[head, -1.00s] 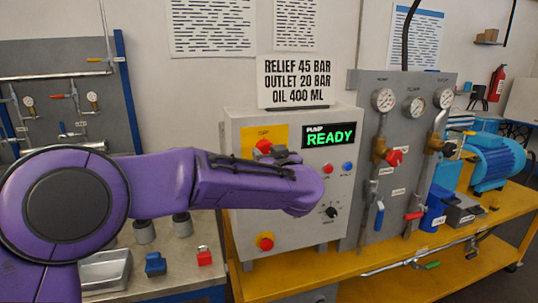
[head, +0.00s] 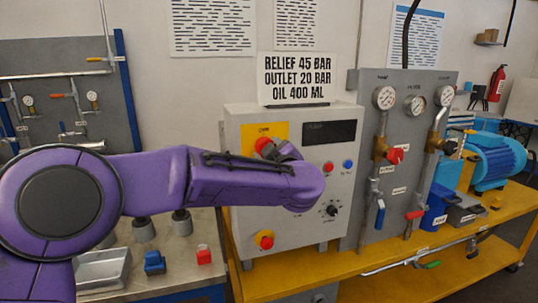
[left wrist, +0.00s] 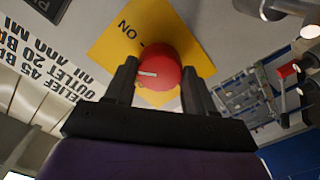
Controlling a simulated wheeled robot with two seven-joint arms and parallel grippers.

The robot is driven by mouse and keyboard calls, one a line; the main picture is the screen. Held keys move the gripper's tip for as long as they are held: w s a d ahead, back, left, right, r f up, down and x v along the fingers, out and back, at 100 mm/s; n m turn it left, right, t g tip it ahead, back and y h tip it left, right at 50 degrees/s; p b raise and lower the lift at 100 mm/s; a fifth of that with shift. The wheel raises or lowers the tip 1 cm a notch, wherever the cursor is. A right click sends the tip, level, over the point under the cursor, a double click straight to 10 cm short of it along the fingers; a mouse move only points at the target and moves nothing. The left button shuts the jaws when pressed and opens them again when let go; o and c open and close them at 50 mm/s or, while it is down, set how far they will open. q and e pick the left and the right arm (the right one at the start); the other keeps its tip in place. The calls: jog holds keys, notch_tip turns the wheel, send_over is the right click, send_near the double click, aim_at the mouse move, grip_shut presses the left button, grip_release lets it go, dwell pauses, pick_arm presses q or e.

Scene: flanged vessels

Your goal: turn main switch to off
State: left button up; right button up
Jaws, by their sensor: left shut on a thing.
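The main switch is a red round knob (left wrist: 160,72) with a white mark, on a yellow plate (left wrist: 113,42) lettered ON, which appears upside down in the left wrist view. The white mark lies nearly level there, away from the ON lettering. My left gripper (left wrist: 158,88) has a finger on each side of the knob and is shut on it. In the head view the knob (head: 263,145) shows partly above my purple arm, which hides most of the gripper (head: 286,150). The display (head: 329,133) on the grey cabinet (head: 300,230) is dark. My right gripper is not in view.
A red and a blue button (head: 347,165), a black selector (head: 331,210) and a red emergency stop (head: 264,240) are on the same cabinet front. A gauge panel (head: 400,230) with valves stands close at its right. A small red padlock-like item (head: 204,255) sits on the left bench.

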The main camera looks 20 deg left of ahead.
pick_arm(q)
jog(key=n, duration=0.1)
jog(key=n+b, duration=0.1)
jog(key=n, duration=0.1)
jog(key=n+b, duration=0.1)
jog(key=shift+f+n, duration=0.25)
jog(key=shift+n, duration=0.05)
jog(key=n+b, duration=0.4)
jog(key=n, duration=0.1)
jog(key=shift+r+n, duration=0.1)
jog(key=shift+n, duration=0.2)
jog(key=o, duration=1)
jog(key=shift+o, duration=0.2)
jog(key=shift+r, duration=0.1)
jog(key=shift+s, duration=0.15)
jog(key=b+v, duration=0.2)
jog(key=v, duration=0.8)
jog(key=shift+d, duration=0.2)
jog(key=shift+s, duration=0.1)
